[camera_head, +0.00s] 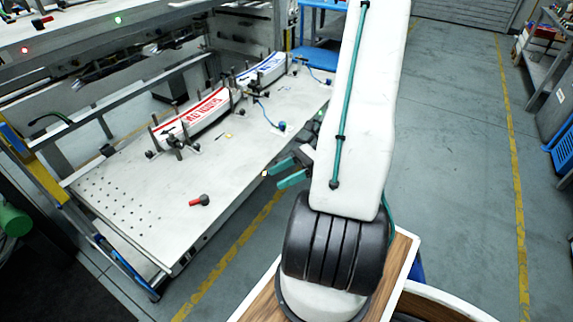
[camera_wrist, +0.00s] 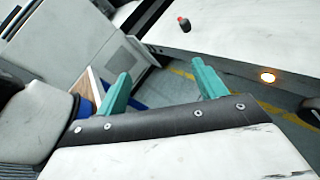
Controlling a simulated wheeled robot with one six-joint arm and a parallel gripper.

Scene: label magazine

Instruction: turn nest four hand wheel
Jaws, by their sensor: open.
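My gripper (camera_head: 273,179) has two teal fingers, apart and empty, just off the right front edge of the grey bench (camera_head: 125,195). The fingers also show in the wrist view (camera_wrist: 160,72), with nothing between them. On the bench, one stack of red-lettered labels (camera_head: 192,118) and one of blue-lettered labels (camera_head: 262,70) stand among dark posts and clamps. Small dark knobs show near them, one (camera_head: 282,126) at the end of a blue line. No nest number is readable, so I cannot tell which hand wheel is nest four's.
A red-and-black handle (camera_head: 200,200) lies on the bench's near part; a similar piece shows in the wrist view (camera_wrist: 183,22). A lit orange disc (camera_wrist: 267,75) is on the bench edge. Machine framework (camera_head: 90,50) overhangs the far side. The floor (camera_head: 450,120) at right is clear.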

